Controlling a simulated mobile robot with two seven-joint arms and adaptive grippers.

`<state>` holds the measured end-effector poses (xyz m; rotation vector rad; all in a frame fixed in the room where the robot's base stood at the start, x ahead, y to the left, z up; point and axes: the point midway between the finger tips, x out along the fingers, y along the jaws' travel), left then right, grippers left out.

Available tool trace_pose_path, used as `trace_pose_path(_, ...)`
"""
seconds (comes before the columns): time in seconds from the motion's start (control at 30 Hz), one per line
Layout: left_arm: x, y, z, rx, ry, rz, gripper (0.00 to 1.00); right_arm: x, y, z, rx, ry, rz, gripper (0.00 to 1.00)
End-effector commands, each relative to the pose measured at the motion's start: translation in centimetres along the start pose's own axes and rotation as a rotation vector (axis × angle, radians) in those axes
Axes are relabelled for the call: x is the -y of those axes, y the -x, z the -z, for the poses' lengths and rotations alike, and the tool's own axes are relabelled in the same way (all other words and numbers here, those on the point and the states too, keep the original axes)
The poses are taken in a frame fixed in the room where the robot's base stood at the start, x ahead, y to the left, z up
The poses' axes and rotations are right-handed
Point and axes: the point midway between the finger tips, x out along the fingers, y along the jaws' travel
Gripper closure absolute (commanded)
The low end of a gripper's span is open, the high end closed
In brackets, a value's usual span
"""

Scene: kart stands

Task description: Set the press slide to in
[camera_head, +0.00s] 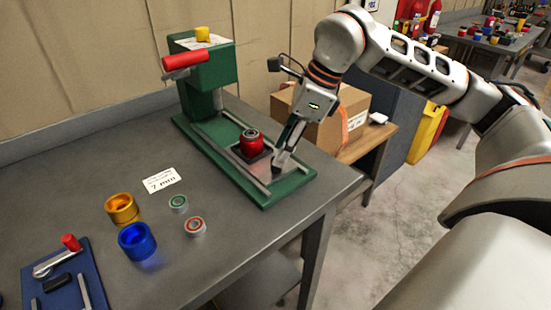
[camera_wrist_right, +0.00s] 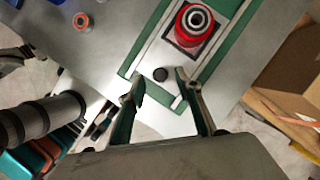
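The green press (camera_head: 215,75) stands on the grey table, with a red lever handle (camera_head: 183,60). Its light metal slide (camera_head: 285,165) lies between the rails at the front end, clear of the press head, and carries a red ring-topped part (camera_head: 251,143) on a dark pad. The part also shows in the wrist view (camera_wrist_right: 193,22). A small black knob (camera_wrist_right: 160,74) stands on the slide. My right gripper (camera_head: 281,170) is low over the slide's front end. In the wrist view its fingers (camera_wrist_right: 158,88) are apart, one either side of the knob, with no contact visible. My left gripper is not seen.
An orange cup (camera_head: 122,208), a blue cup (camera_head: 137,241), two small rings (camera_head: 195,226) and a "7 mm" card (camera_head: 160,180) lie left of the press. A blue fixture (camera_head: 65,280) is at lower left. A cardboard box (camera_head: 340,117) stands beyond the table's right edge.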

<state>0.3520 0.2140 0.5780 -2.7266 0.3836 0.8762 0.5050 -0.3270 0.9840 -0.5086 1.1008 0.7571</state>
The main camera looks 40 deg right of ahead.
Motion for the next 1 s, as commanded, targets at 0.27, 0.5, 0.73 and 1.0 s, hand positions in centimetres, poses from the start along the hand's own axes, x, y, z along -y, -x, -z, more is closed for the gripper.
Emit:
trace_pose_path(0.27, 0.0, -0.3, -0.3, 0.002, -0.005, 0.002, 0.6, -0.1, -3.4, 0.0, -0.001, 0.0, -0.003, 0.66)
trace_pose_path(0.5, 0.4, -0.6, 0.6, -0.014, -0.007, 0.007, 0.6, -0.1, -3.8, -0.1, 0.001, 0.0, -0.001, 0.66)
trace_pose_path(0.73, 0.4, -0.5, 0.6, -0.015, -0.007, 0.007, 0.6, -0.1, -3.8, 0.0, 0.001, 0.0, -0.001, 0.97)
trace_pose_path(1.0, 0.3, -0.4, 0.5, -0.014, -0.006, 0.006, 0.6, 0.1, -3.8, -0.2, 0.002, 0.0, -0.002, 1.0)
